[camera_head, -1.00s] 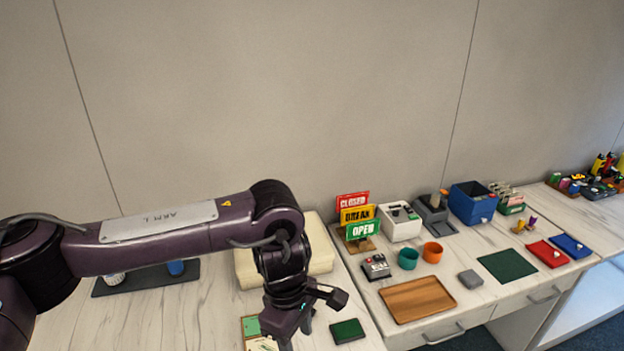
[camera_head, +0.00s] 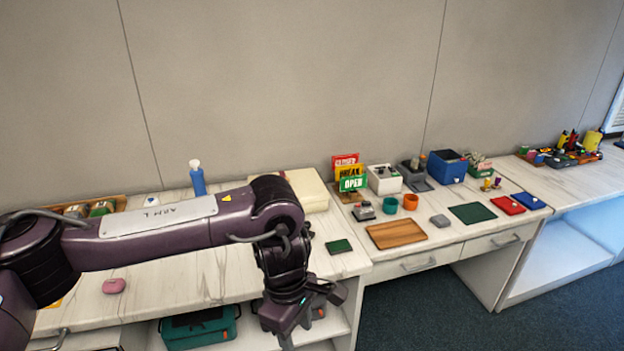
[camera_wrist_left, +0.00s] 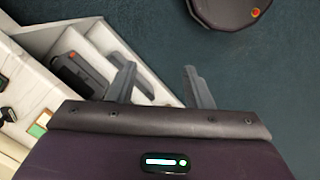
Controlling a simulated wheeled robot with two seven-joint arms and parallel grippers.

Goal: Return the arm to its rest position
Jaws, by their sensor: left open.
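My left arm comes in from the left in the head view, bent down at the wrist. My left gripper (camera_head: 287,336) hangs in front of the counter's front edge, beside the open shelf; its fingertips are partly cut off by the picture's lower edge. In the left wrist view my left gripper (camera_wrist_left: 160,84) has its two grey fingers spread apart with nothing between them. The dark blue-green floor (camera_wrist_left: 235,90) lies below them. My right gripper is in neither view.
The white counter (camera_head: 205,272) carries a blue bottle (camera_head: 197,181), a pink object (camera_head: 114,286) and a green pad (camera_head: 339,246). A teal case (camera_head: 200,328) stands on the shelf below. To the right are a wooden tray (camera_head: 396,233), cups and signs. The floor (camera_head: 420,310) in front is free.

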